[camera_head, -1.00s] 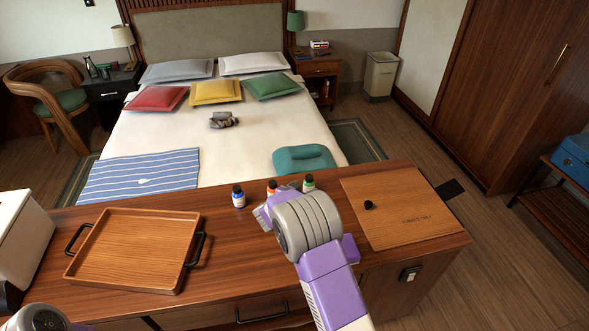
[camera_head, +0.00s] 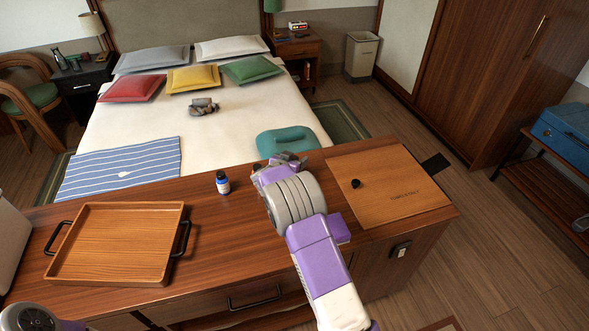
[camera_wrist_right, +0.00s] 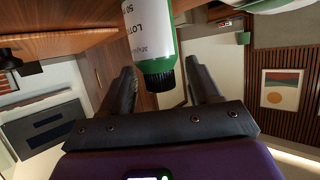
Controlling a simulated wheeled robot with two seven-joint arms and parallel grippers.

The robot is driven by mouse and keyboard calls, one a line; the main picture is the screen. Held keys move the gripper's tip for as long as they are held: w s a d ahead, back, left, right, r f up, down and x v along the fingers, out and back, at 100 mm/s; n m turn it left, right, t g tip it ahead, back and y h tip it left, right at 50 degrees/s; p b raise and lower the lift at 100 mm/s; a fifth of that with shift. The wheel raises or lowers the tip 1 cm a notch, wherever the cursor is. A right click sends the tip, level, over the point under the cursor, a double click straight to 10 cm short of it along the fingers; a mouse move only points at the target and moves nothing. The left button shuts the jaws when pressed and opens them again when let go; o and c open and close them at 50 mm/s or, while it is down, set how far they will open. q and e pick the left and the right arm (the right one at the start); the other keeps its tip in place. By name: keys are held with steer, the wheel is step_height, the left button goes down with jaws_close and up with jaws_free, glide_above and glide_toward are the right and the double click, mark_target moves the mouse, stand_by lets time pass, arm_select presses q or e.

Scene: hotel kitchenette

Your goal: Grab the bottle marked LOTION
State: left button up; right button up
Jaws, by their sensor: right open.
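The bottle marked LOTION (camera_wrist_right: 150,40) is white with a green shoulder and a black cap, and appears upside down in the right wrist view. My right gripper (camera_wrist_right: 165,85) is open, with its two dark fingers on either side of the bottle's cap end. I cannot tell whether they touch it. In the head view, my right gripper (camera_head: 280,162) is at the back edge of the wooden counter (camera_head: 215,265) and hides the lotion bottle. Only a grey and purple part of my left arm shows at the lower left; its gripper fingers are out of view.
A blue-banded bottle (camera_head: 222,183) stands left of my right gripper. A wooden tray (camera_head: 120,245) with black handles is on the left, and a board (camera_head: 390,200) with a small black knob (camera_head: 355,183) is on the right. The bed (camera_head: 210,140) lies behind.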

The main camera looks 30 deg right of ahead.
jaws_close()
